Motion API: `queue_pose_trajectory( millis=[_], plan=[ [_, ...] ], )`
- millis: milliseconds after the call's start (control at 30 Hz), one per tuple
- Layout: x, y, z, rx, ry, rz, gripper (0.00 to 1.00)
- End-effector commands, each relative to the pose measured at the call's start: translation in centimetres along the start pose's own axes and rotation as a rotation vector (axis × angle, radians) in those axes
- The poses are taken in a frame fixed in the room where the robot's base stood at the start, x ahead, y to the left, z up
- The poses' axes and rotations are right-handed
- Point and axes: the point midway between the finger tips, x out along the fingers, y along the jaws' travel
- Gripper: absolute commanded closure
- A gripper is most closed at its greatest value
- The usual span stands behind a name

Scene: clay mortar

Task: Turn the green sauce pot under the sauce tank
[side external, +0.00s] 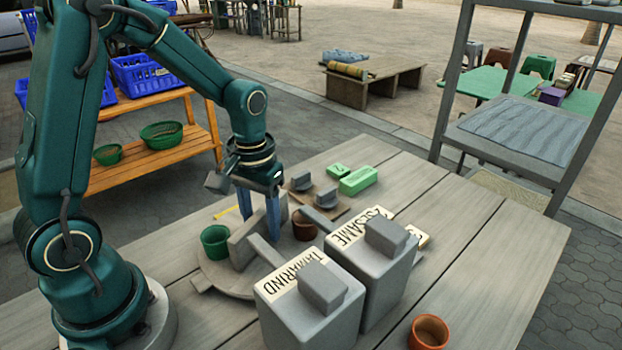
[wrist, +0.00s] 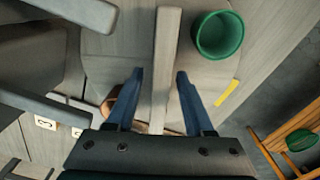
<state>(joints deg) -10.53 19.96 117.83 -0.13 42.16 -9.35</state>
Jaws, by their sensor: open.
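The green sauce pot (side external: 215,241) stands upright on the left side of a round grey turntable (side external: 226,281). It also shows at the top right in the wrist view (wrist: 219,35). A brown pot (side external: 304,226) stands across the turntable, partly hidden in the wrist view. A grey upright bar (side external: 241,246) crosses the turntable between the pots. My gripper (side external: 258,212) is open, with its blue fingers on either side of that bar; in the wrist view (wrist: 160,75) gaps show beside it. The tamarind tank (side external: 308,316) and the sesame tank (side external: 374,270) stand at the right with spouts toward the turntable.
An orange-brown pot (side external: 428,332) stands at the front right. Green blocks (side external: 358,180) and grey-knobbed pieces on a small board (side external: 326,212) lie behind the turntable. A yellow strip (wrist: 227,93) lies near the green pot.

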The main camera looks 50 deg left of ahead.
Motion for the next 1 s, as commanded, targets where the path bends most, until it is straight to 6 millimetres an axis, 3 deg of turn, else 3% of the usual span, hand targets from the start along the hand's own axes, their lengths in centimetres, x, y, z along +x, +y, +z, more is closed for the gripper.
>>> queue_pose_trajectory(
  millis=[133, 433, 467, 567, 600, 1000],
  plan=[
    [1.26, -0.02, 0.08, 0.001, -0.002, 0.0, 0.47],
    [1.52, -0.01, 0.04, 0.001, 0.001, 0.001, 0.47],
    [1.51, -0.01, 0.04, 0.001, 0.001, 0.001, 0.55],
    [1.5, -0.01, 0.04, 0.001, 0.001, 0.001, 0.93],
    [1.5, -0.01, 0.04, 0.001, 0.001, 0.001, 1.0],
    [1.48, 0.0, 0.04, 0.0, 0.001, 0.001, 1.0]
  ],
)
